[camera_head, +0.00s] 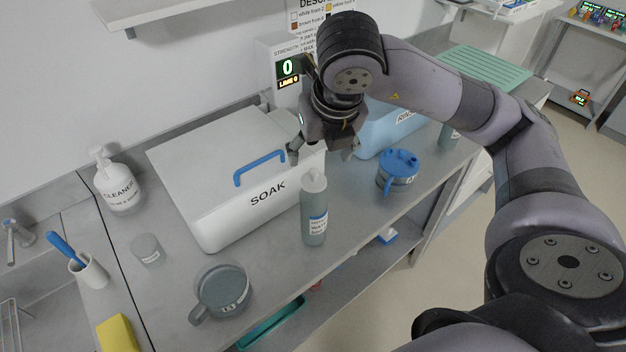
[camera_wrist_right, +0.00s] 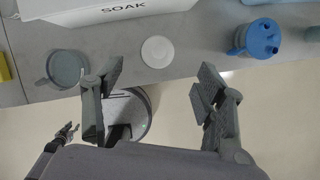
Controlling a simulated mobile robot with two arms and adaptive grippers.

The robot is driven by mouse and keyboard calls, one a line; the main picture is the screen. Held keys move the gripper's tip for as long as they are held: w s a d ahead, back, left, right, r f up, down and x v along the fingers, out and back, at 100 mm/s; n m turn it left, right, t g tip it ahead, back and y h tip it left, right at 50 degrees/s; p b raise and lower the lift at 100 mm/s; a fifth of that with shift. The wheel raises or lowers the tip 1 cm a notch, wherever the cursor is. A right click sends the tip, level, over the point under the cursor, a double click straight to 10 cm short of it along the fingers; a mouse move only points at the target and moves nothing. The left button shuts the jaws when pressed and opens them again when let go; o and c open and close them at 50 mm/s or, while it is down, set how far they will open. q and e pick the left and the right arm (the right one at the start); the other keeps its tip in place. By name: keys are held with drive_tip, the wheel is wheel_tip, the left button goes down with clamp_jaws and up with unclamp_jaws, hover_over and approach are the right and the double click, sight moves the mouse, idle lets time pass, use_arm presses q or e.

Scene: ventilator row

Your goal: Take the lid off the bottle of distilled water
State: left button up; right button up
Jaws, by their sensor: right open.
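In the right wrist view a round white top (camera_wrist_right: 157,51), seen from above, appears to be this bottle's lid. My right gripper (camera_head: 322,154) is open and empty, its fingers apart from the bottle, above and behind it in the head view; its fingers also show in the right wrist view (camera_wrist_right: 158,98). My left gripper (camera_wrist_right: 68,132) shows small there; its opening is unclear.
The white SOAK box (camera_head: 225,165) with a blue handle stands behind the bottle. A small grey jar (camera_head: 147,249) and a CLEANER bottle (camera_head: 119,187) stand farther left.

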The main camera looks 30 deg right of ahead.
sight(313, 171)
drive_tip(key=x, duration=0.3)
drive_tip(key=shift+d+f, duration=0.1)
drive_tip(key=shift+w+f+p, duration=0.2)
drive_tip(key=shift+f+p, duration=0.25)
drive_tip(key=shift+p, duration=0.25)
drive_tip(key=p+x, duration=0.1)
drive_tip(key=x, duration=0.2)
drive_tip(key=shift+w+f+p, duration=0.15)
drive_tip(key=shift+f+p, duration=0.15)
drive_tip(key=shift+p, duration=0.1)
drive_tip(key=shift+w+f, duration=0.15)
drive_tip(key=shift+f, duration=0.25)
use_arm(q)
drive_tip(key=r, duration=0.1)
drive_tip(key=w+r, duration=0.1)
drive_tip(key=r, duration=0.1)
drive_tip(key=shift+w+r, duration=0.35)
use_arm(e)
drive_tip(key=shift+c, duration=0.2)
use_arm(q)
drive_tip(key=shift+w, duration=0.15)
use_arm(e)
drive_tip(key=c, duration=0.8)
drive_tip(key=shift+r, duration=0.1)
